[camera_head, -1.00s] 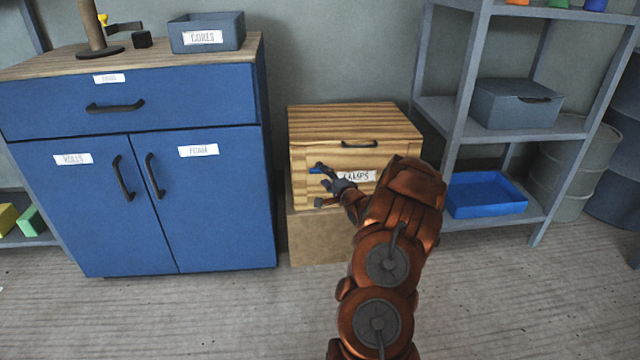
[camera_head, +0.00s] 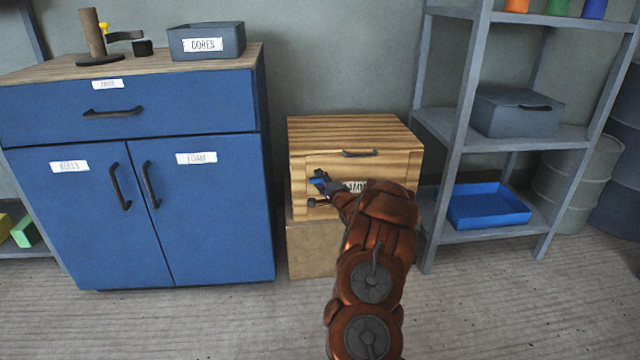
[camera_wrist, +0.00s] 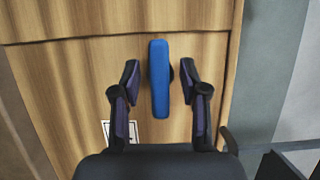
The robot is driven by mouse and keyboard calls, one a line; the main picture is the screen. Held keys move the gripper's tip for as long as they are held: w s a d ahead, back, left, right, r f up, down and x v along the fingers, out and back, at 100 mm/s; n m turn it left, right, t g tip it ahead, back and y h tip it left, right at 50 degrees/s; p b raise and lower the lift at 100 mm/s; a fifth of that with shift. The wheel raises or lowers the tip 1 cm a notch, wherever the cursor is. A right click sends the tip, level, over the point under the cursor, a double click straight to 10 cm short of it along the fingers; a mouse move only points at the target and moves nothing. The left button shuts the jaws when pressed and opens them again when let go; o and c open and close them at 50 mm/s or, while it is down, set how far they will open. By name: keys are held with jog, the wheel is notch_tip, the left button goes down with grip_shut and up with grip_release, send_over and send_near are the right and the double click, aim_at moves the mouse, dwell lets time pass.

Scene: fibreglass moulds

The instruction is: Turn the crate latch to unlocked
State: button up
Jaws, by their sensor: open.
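The wooden crate (camera_head: 380,136) stands on a brown box, with a dark handle near the top of its front. A label on the front is partly hidden by my arm. The crate latch is a blue bar on the crate's front; in the wrist view the latch (camera_wrist: 159,78) runs lengthwise between my fingers. It also shows small in the head view (camera_head: 319,179). My gripper (camera_wrist: 160,82) is open, with one finger on each side of the latch and a small gap visible on both sides. In the head view my gripper (camera_head: 321,190) is at the crate's front.
A blue cabinet (camera_head: 200,220) stands left of the crate. A grey shelf unit (camera_head: 455,130) stands close on the right, holding a blue tray (camera_head: 488,222) and a grey box (camera_head: 517,112). The brown box (camera_head: 312,250) is under the crate. The floor in front is clear.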

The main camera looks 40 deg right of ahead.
jog(key=shift+w, duration=0.15)
grip_shut()
dwell(0.4)
